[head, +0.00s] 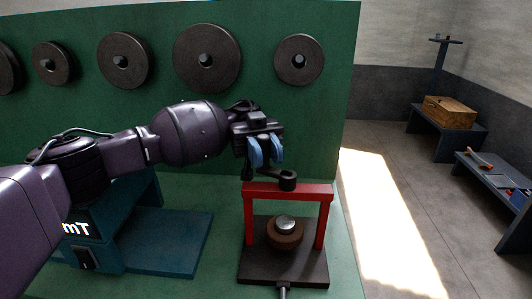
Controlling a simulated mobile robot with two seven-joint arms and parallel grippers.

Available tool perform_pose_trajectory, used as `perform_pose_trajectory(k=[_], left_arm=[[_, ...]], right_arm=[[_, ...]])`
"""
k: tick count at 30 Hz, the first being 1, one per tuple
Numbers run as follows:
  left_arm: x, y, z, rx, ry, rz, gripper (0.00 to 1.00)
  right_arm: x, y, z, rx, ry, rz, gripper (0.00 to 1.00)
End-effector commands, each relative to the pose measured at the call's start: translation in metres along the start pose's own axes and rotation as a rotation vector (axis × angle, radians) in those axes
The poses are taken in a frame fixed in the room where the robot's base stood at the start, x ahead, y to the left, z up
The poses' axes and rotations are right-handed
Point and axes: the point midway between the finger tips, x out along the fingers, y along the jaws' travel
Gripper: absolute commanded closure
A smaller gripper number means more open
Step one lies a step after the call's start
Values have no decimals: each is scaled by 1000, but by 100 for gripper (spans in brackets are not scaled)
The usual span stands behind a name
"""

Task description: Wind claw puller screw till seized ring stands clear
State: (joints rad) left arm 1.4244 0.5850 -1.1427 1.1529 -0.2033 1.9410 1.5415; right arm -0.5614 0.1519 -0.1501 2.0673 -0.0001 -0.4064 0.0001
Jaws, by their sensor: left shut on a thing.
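The claw puller is a red frame (290,189) standing on a dark base plate (258,272). A black crank (287,180) sits on top of its crossbar, its arm reaching left under my left gripper. My left gripper (265,153), with blue fingertips, is above the crossbar's left half and shut on the crank's handle; the fingers hide most of the grip. The brown ring (284,240) sits low between the red legs, around a shaft with a silver top (285,222). The puller screw is not clearly visible. My right gripper is not in view.
A green machine panel (300,120) with several dark round rollers (207,59) stands behind. A blue machine part (160,240) is at the left. Benches with a wooden box (450,112) and tools stand at the far right, beyond open floor (385,220).

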Motion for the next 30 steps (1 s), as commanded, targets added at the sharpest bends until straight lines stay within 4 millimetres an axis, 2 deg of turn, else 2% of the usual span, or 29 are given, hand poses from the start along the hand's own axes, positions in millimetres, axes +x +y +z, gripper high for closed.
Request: perform_pose_trajectory(k=[1, 2, 6, 17, 23, 30], left_arm=[[1, 0, 2, -2, 1, 1, 98], [1, 0, 2, -2, 1, 1, 70], [1, 0, 1, -1, 1, 1, 49], [0, 0, -4, 0, -1, 0, 49], [0, 0, -33, 2, -4, 0, 49], [1, 0, -81, 2, -4, 0, 49]], right_arm=[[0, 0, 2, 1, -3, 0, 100], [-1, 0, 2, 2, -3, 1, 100], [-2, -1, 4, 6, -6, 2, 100], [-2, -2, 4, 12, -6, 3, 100], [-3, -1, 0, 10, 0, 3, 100], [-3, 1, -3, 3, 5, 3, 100]])
